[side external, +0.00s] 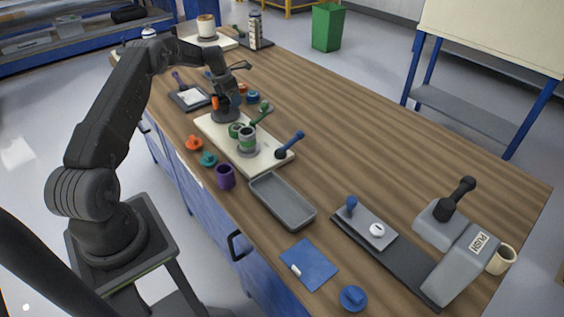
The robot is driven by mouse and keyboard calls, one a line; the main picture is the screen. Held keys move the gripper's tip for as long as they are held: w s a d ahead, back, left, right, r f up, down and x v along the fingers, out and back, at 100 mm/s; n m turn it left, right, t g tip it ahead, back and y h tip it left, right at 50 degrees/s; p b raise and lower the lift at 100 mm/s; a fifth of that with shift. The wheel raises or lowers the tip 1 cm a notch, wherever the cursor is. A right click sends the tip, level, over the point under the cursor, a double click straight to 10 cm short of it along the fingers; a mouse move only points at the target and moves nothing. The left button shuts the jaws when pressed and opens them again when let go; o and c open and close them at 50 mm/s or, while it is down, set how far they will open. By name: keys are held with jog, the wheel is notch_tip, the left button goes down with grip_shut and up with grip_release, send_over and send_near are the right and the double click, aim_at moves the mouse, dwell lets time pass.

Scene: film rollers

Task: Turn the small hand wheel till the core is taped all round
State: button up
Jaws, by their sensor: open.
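A cream board (268,164) lies near the middle of the bench. A grey core (247,148) with a green band stands upright on it. Whether the band runs all round cannot be told from this side. A green roll (235,130) sits beside the core, at its upper left. A blue-handled crank (290,144) is at the board's right end; I cannot tell whether this is the small hand wheel. My gripper (229,100) is open above the board's far end, over a dark round base (225,115) with orange and blue parts. Its fingertips are small and partly hidden, and contact cannot be told.
A grey tray (283,201), purple cup (225,177) and orange (194,143) and teal (208,159) knobs lie near the front edge. A grey press (447,240) stands at the right. The bench's back right is clear.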

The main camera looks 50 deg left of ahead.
jog(key=shift+o, duration=0.4)
jog(key=shift+s+d+r+g, duration=0.15)
jog(key=shift+s+d+r, duration=0.05)
jog(key=shift+r, duration=0.55)
jog(key=shift+s+d+r+g, duration=0.15)
jog(key=shift+d+r, duration=0.05)
jog(key=shift+r, duration=0.5)
jog(key=shift+d+r, duration=0.1)
jog(key=shift+r, duration=0.05)
jog(key=d+r+m+t, duration=0.1)
jog(key=d+r+m, duration=1.1)
jog(key=d+r, duration=0.6)
jog(key=s+d+r+m+t, duration=0.1)
jog(key=s+d+r+m, duration=0.35)
jog(key=d, duration=0.25)
jog(key=s+d+r+m, duration=0.3)
jog(key=s+d+m, duration=0.2)
jog(key=d, duration=0.2)
jog(key=s+d+f+m, duration=0.1)
jog(key=s+d+m, duration=0.5)
jog(key=s, duration=0.3)
jog(key=s+d+f+m+t, duration=0.1)
jog(key=s+d+f+m, duration=0.1)
jog(key=s+d+m, duration=0.4)
jog(key=s+m, duration=0.2)
jog(key=s, duration=0.2)
jog(key=shift+s, duration=0.15)
